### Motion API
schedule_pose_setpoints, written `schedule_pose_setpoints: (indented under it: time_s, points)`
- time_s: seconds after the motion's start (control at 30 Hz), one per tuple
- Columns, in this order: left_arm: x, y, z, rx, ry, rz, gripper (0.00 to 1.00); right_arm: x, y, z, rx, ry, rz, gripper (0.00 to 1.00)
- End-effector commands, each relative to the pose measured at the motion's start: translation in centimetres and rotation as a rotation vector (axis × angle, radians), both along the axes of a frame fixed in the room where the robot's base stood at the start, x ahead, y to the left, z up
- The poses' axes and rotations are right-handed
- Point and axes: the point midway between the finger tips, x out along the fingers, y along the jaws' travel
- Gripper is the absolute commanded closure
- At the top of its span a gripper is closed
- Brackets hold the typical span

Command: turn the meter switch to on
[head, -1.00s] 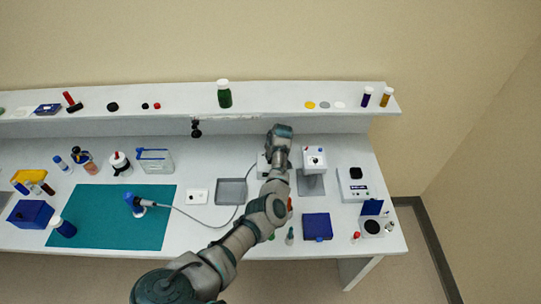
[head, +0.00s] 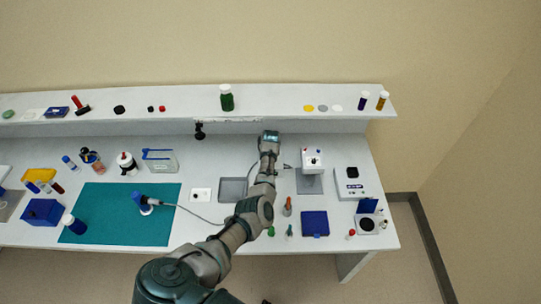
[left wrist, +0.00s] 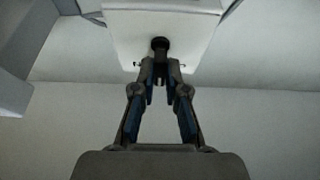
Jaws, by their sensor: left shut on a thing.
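In the left wrist view a white box (left wrist: 190,28), which looks like the meter, shows a round black knob (left wrist: 160,43) on its face. My left gripper (left wrist: 160,72) is shut on this knob, with its fingertips close together at it. Small dark marks sit on either side of the knob. In the head view my left gripper (head: 269,140) is at the back of the bench, and my arm hides the box and knob there. The knob's setting cannot be read. My right gripper is not in view.
Right of my arm stand a white device (head: 312,157) on a grey plate and a scale (head: 350,182). A grey tray (head: 233,190) and a cabled probe (head: 145,201) on a teal mat (head: 100,228) lie to the left. A shelf (head: 290,100) runs behind.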

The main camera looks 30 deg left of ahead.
Motion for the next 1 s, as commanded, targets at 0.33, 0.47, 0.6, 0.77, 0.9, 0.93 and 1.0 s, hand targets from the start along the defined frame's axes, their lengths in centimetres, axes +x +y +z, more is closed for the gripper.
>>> schedule_pose_setpoints:
  time_s: [0.33, 0.47, 0.6, 0.77, 0.9, 0.93, 1.0]
  points:
    - [0.1, 0.0, 0.1, 0.002, -0.005, -0.013, 1.0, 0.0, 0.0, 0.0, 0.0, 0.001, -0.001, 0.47]
    - [0.1, 0.0, 0.1, 0.002, -0.004, -0.012, 0.8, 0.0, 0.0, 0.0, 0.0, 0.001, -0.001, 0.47]
    - [0.1, 0.0, 0.1, 0.001, -0.004, -0.011, 0.62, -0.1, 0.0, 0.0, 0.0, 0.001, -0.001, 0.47]
    - [0.0, 0.0, 0.1, 0.001, -0.003, -0.011, 0.62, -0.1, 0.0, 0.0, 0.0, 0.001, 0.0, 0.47]
    - [-0.1, 0.0, 0.4, 0.002, -0.002, -0.011, 0.62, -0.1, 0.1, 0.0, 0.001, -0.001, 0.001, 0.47]
    - [-0.1, 0.0, 0.6, 0.002, -0.004, -0.01, 0.62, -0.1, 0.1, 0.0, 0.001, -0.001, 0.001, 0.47]
    - [-0.3, -0.1, 1.2, 0.003, -0.004, -0.009, 0.62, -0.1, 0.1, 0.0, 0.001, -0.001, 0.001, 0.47]
